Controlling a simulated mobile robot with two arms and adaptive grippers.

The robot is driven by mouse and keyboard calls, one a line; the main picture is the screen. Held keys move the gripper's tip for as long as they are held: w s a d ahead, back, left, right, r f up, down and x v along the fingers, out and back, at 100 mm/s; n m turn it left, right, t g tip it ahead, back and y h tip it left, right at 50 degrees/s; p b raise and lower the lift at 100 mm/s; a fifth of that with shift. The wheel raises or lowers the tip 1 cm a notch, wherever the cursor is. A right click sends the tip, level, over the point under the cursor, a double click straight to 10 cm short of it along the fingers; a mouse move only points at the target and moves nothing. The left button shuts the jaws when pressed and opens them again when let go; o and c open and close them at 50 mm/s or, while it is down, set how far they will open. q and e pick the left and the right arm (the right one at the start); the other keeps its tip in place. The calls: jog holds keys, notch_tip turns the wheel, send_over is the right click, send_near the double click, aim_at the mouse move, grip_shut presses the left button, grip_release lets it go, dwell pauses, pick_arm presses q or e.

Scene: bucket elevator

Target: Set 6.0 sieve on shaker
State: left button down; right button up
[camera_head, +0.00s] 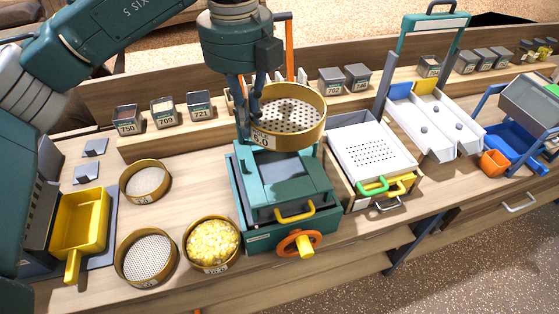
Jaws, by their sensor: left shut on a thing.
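My left gripper (247,105) is shut on the left rim of the 6.0 sieve (296,118), a brass ring with a perforated bottom. The sieve is held above the teal shaker (285,182), apart from it as far as I can tell. The label on the sieve faces the front. The shaker has a grey top, a yellow handle and an orange crank at its front. Its back part is hidden behind the sieve and gripper. My right gripper is not in view.
Two empty sieves (145,182) (147,258) and one with yellow pieces (212,244) stand left of the shaker. A yellow scoop (80,222) lies at far left. A white perforated tray (370,150) stands close right. Labelled bins (163,112) line the back shelf.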

pick_arm(q)
jog(key=r+n, duration=0.1)
jog(key=n, duration=0.1)
jog(key=d+r+n, duration=0.1)
jog(key=n, duration=0.1)
jog(key=d+n, duration=0.1)
jog(key=n, duration=0.1)
jog(key=shift+w+d+r, duration=0.15)
jog(key=shift+d+r, duration=0.05)
jog(key=shift+r, duration=0.2)
jog(key=n, duration=0.2)
jog(key=d+r+n, duration=0.1)
jog(key=n, duration=0.1)
jog(key=shift+d+r, duration=0.15)
jog(key=shift+d, duration=0.05)
notch_tip(320, 180, down, 16)
jog(key=p, duration=0.4)
jog(key=shift+r+p, duration=0.25)
jog(key=shift+p, duration=0.05)
notch_tip(320, 180, down, 4)
jog(key=shift+f+p, duration=0.1)
jog(key=shift+p, duration=0.6)
